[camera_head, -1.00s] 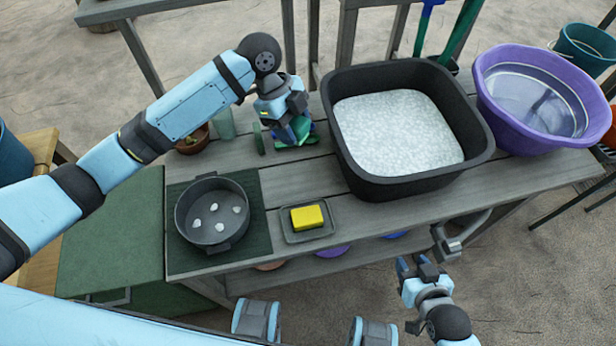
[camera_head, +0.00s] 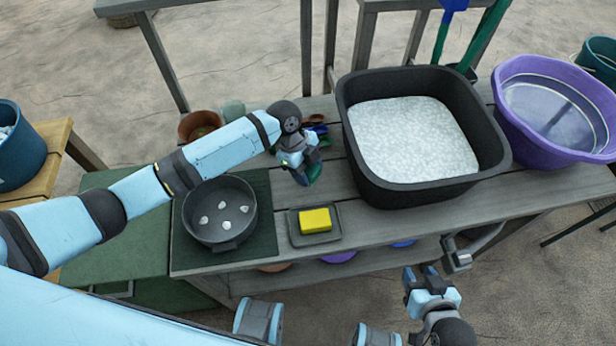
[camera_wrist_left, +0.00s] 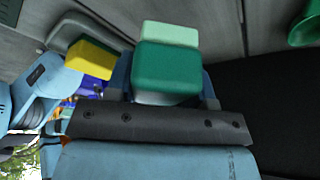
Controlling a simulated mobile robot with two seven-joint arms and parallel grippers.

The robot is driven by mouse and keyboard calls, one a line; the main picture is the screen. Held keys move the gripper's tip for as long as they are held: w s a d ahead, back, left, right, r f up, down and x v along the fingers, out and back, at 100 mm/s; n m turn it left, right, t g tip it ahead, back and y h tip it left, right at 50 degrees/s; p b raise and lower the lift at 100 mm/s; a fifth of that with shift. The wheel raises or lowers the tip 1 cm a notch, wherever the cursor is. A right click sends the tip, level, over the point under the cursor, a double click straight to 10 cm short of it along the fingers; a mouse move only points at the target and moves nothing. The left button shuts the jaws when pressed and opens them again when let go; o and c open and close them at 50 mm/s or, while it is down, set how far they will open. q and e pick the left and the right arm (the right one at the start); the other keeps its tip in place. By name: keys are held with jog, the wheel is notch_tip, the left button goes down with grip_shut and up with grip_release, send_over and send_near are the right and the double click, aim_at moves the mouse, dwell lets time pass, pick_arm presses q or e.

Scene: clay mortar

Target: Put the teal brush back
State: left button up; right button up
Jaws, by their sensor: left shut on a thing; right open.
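My left gripper (camera_head: 303,168) is shut on the teal brush (camera_head: 314,174), held over the bench between the black tub and the pan. Only part of the brush shows in the head view, because the gripper covers the rest. In the left wrist view the brush is a teal block (camera_wrist_left: 167,68) between the fingers, with a pale mint part (camera_wrist_left: 170,33) beyond it. I cannot tell how far above the bench it is. My right gripper (camera_head: 422,280) is open and empty in front of the bench.
A black tub (camera_head: 505,165) of white grains stands right of my left gripper. A yellow sponge (camera_head: 315,220) lies on a small tray (camera_head: 299,239); a pan (camera_head: 221,245) with pale stones is left. Small dark and blue things (camera_head: 316,127) and a clay pot (camera_head: 190,127) are behind my left arm.

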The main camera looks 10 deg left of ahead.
pick_arm(q)
jog(key=shift+f, duration=1.8)
jog(key=shift+f, duration=0.15)
jog(key=o, duration=0.9)
jog(key=shift+r, duration=0.3)
jog(key=v, duration=1.1)
jog(key=shift+a+r, duration=0.2)
jog(key=shift+r, duration=0.2)
